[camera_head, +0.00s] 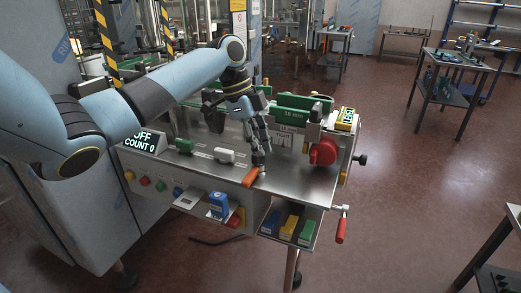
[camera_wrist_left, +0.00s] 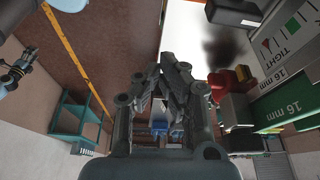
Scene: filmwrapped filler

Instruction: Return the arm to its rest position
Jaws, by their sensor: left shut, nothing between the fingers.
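My left arm (camera_head: 165,80) comes in from the left, pale blue with black joints, and reaches over the machine's steel top (camera_head: 310,185). My left gripper (camera_head: 260,168) hangs down near the front edge of that top, its fingers shut with nothing between them. The fingertips are close to an orange-red lever (camera_head: 253,178); I cannot tell whether they touch it. The left wrist view shows the shut fingers (camera_wrist_left: 162,75) in the middle. My right gripper is not in view.
A white slider block (camera_head: 224,156), a red knob (camera_head: 323,152) and green 16 mm plates (camera_head: 303,103) surround the gripper. The display (camera_head: 143,140) reads OFF, COUNT 0. Coloured blocks (camera_head: 289,225) lie in a lower tray. A red-handled crank (camera_head: 341,229) sticks out right.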

